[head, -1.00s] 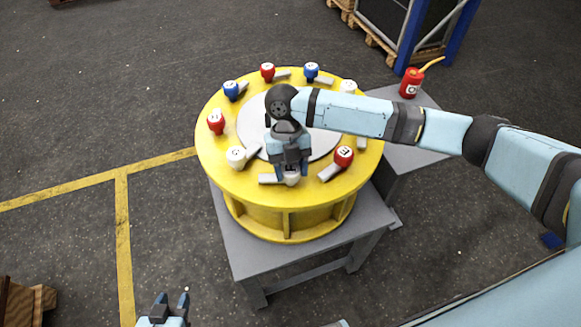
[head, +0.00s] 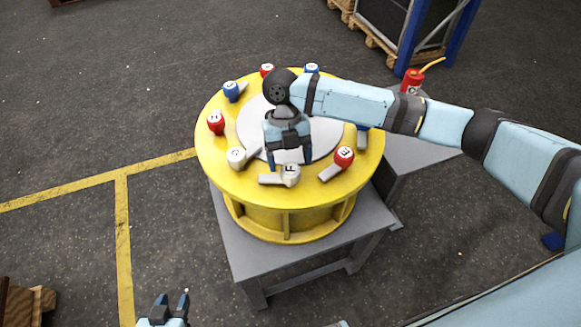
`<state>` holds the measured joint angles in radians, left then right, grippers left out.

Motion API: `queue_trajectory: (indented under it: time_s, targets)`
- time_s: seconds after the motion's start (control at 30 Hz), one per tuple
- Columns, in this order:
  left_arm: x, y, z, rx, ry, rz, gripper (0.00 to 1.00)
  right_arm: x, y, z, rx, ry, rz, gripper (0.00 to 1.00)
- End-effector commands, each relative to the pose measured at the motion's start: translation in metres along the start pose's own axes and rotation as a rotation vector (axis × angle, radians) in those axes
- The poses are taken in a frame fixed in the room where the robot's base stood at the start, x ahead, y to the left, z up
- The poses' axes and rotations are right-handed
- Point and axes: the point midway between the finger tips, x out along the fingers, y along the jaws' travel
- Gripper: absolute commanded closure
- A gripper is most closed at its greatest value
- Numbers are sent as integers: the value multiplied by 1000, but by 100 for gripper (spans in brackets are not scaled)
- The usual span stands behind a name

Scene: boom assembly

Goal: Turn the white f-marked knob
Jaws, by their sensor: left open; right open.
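The white f-marked knob (head: 290,174) sits at the near edge of the round yellow drum (head: 240,190), its grey lever pointing left. My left gripper (head: 171,302) is open and empty at the bottom of the view, well away from the drum.
A red E knob (head: 344,156) and a white G knob (head: 237,155) flank it. Red and blue knobs line the far rim, partly hidden by my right arm. The drum stands on a grey table (head: 300,258). A red can (head: 413,78) stands at right.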

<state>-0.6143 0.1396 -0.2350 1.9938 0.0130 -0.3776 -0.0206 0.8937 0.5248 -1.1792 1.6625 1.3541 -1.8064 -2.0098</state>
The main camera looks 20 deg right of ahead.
Motion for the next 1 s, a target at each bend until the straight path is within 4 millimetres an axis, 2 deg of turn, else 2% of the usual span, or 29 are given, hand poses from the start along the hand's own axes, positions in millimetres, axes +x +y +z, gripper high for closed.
queue_trajectory:
  time_s: [0.2,0.43,0.63,1.0]
  targets:
    - [4,0,8,0,-3,0,57,-52,1,1,-2,-4,2,25]
    - [6,0,11,0,-3,0,57,-93,0,0,-1,-2,1,25]
    - [7,0,11,0,-2,0,57,-106,0,0,-1,-1,1,25]
    - [6,0,9,0,2,0,57,-107,0,0,-1,0,1,25]
